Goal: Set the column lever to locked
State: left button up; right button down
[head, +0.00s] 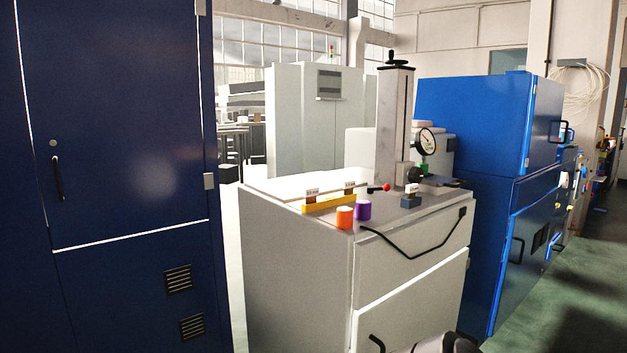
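A tall grey measuring column (393,125) stands at the back of the white cabinet's top and has a black handwheel above. Neither of my grippers shows; only a rounded piece, probably of my own arm, shows at the bottom edge.
Blue cabinets stand left (120,130) and right (480,125).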

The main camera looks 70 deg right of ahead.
aim_at(386, 187)
jog(key=z, duration=0.6)
jog(key=i, duration=1.5)
jog(key=z, duration=1.3)
